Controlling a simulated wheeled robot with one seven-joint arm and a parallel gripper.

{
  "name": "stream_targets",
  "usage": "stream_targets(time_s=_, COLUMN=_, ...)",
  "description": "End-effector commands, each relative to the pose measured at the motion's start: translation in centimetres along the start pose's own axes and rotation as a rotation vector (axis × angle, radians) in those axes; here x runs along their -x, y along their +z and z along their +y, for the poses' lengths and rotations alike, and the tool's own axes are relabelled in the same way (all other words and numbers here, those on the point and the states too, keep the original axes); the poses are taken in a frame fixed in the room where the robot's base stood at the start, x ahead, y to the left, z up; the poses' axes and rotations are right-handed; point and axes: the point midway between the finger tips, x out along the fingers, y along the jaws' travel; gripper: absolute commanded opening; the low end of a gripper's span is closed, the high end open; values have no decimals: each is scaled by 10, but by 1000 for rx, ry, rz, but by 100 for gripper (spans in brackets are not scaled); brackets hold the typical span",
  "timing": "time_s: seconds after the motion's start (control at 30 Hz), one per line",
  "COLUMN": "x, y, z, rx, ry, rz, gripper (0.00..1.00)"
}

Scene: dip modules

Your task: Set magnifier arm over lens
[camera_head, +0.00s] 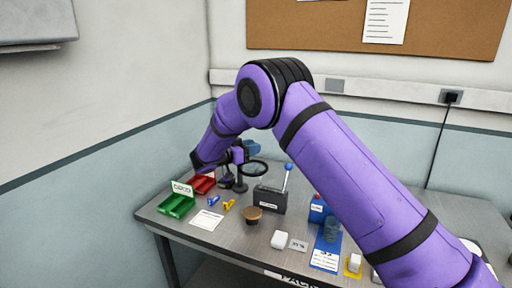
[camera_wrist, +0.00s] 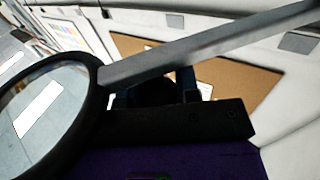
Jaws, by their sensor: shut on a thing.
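The magnifier has a black ring (camera_head: 256,168) on a dark stand at the left back of the table. In the wrist view its ring (camera_wrist: 91,110) fills the left side, and its grey bar (camera_wrist: 215,45) runs from the ring to the upper right. My gripper (camera_head: 238,156) is at the magnifier, beside the ring, and shut on the magnifier arm. In the wrist view my gripper (camera_wrist: 165,92) is dark, and the bar crosses just by its fingers; the exact contact is hidden. I cannot tell any separate lens below the ring.
Green (camera_head: 176,205) and red (camera_head: 203,184) bins stand at the left. A dark box with a blue-knobbed lever (camera_head: 270,198) stands right of the magnifier. A brown round piece (camera_head: 252,214), a white block (camera_head: 279,239) and a blue mat (camera_head: 326,257) are nearer the front.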

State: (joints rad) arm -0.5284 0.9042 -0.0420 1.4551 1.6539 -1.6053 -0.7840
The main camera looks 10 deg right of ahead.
Motion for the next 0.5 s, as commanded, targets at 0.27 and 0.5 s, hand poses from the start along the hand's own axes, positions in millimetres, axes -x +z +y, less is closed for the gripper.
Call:
stream_targets(time_s=0.27, x=4, y=-2, z=-1, rx=-3, ry=31, rz=2, gripper=0)
stream_targets(time_s=0.5, x=4, y=-2, z=-2, rx=-4, ry=30, rz=2, gripper=0)
